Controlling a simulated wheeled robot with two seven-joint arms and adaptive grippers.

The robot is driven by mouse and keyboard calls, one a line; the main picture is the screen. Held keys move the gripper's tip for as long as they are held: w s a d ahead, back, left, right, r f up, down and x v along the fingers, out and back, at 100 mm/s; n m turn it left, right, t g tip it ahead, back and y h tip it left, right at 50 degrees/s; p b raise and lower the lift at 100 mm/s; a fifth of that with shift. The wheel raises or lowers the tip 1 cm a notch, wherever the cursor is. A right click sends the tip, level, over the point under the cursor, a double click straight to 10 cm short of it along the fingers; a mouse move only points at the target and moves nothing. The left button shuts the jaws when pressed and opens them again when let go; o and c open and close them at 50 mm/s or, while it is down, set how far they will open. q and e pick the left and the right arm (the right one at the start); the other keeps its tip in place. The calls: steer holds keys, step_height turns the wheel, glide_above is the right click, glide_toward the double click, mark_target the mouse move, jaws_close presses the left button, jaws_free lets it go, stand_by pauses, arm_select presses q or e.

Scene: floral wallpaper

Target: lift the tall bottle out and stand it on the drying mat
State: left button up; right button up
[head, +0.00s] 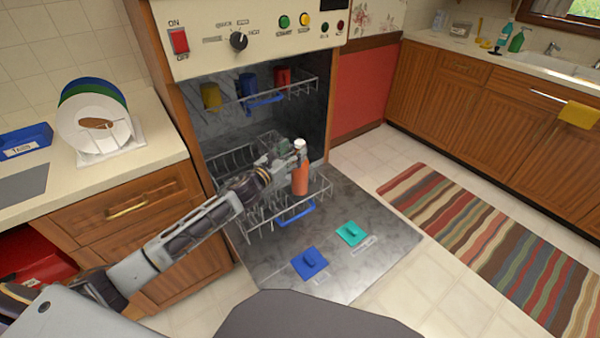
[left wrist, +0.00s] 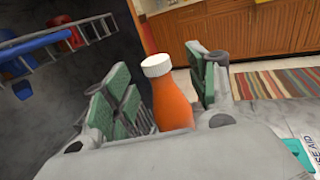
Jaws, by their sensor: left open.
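The tall orange bottle (head: 300,180) with a white cap stands upright in the lower dishwasher rack (head: 247,225). My left gripper (head: 284,156) is at the bottle, open. In the left wrist view the bottle (left wrist: 172,103) shows between the two green-padded fingers, with a gap to the right finger; contact on the left side cannot be told. The bottle's base is hidden there. A flat grey mat (head: 22,185), likely the drying mat, lies bare on the left counter. My right gripper is not in view.
The upper rack (head: 265,98) holds yellow, blue and red cups. The open dishwasher door (head: 375,245) carries a blue and a teal piece. On the left counter (head: 150,148), a plate rack with plates (head: 92,125) and a blue tray (head: 25,140) stand near the mat.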

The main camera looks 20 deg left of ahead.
mark_target(297, 147)
arm_select(q)
steer(key=shift+w, duration=0.2)
stand_by(0.3)
steer(key=shift+w+d, duration=0.15)
steer(key=shift+w, duration=0.25)
steer(key=shift+x, duration=0.95)
steer(key=shift+w+f, duration=0.15)
steer(key=shift+w, duration=0.5)
steer(key=shift+w+d, duration=0.15)
steer(key=shift+w, duration=0.2)
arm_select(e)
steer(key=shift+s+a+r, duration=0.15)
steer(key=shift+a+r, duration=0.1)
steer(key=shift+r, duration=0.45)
